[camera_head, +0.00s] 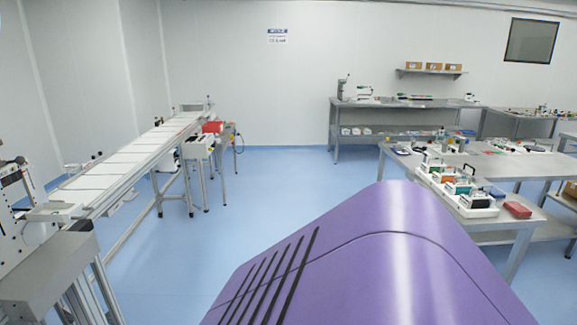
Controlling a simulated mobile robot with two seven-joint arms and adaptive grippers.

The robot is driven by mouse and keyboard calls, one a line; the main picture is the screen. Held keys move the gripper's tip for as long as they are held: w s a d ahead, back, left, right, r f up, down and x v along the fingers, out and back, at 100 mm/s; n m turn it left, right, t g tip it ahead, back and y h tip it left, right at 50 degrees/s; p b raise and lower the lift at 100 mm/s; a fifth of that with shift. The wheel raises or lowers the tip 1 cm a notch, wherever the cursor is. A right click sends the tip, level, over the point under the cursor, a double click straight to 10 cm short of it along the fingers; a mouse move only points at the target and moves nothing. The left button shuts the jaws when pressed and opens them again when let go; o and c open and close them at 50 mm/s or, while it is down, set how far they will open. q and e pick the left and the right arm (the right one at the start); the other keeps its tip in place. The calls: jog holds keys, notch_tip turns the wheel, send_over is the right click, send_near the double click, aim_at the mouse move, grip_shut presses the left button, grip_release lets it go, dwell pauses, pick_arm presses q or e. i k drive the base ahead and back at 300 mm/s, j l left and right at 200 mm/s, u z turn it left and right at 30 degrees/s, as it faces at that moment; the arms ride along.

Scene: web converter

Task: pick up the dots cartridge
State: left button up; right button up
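I cannot make out which item, if any, is the dots cartridge. Small cartridge-like items in several colours stand in a group on the right metal table (402,165). A red box (517,210) lies at that table's near corner. Neither of my grippers is in view.
A long conveyor (125,164) runs along the left, with a small metal table (200,149) and a red box (212,127) beside it. A workbench (390,104) stands at the back wall under a shelf with boxes (430,72). The blue floor (270,195) between is clear.

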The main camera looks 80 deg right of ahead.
aim_at(428, 168)
jog(key=z, duration=3.5)
jog(key=i+j+z, duration=0.3)
jog(key=j+z, duration=0.3)
jog(key=i+j, duration=0.15)
jog(key=j, duration=0.2)
jog(key=i+j, duration=0.1)
jog(key=j, duration=0.2)
jog(key=i+j, duration=0.15)
jog(key=j, duration=0.2)
